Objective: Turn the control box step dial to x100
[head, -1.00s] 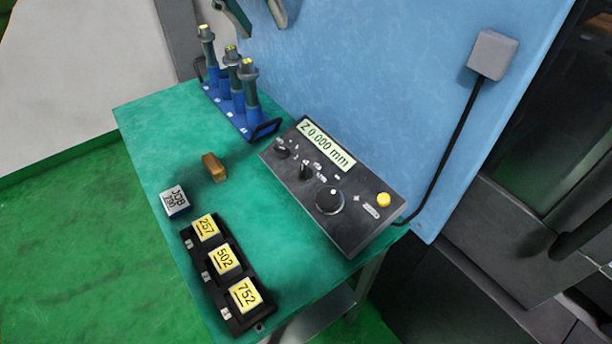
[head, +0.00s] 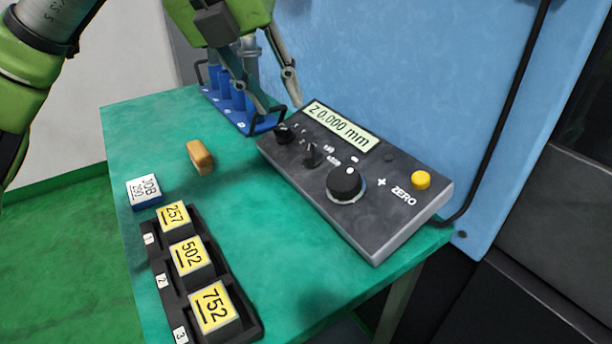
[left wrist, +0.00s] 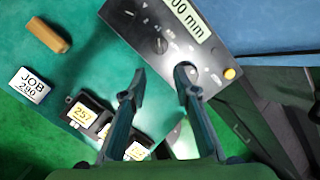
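The dark control box (head: 385,215) lies on the green table, its display (head: 341,125) reading "Z 0.000 mm". It carries a small knob (head: 284,134) at the left, a middle pointer dial (head: 313,155) with small marks, and a large round knob (head: 345,184). The marks are too small to read, so I cannot tell the step setting. My left gripper (head: 279,104) is open and empty, above the box's left end and apart from the knobs. In the left wrist view its spread fingers (left wrist: 160,74) show over the box (left wrist: 160,20), one partly hiding the large knob. My right gripper is not in view.
A yellow ZERO button (head: 421,180) is at the box's right. A blue rack (head: 240,118) of electrodes stands behind. A tan block (head: 201,157), a JOB block (head: 144,191) and a black tray (head: 254,322) with numbered yellow-topped blocks sit left. A blue wall (head: 400,60) rises behind.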

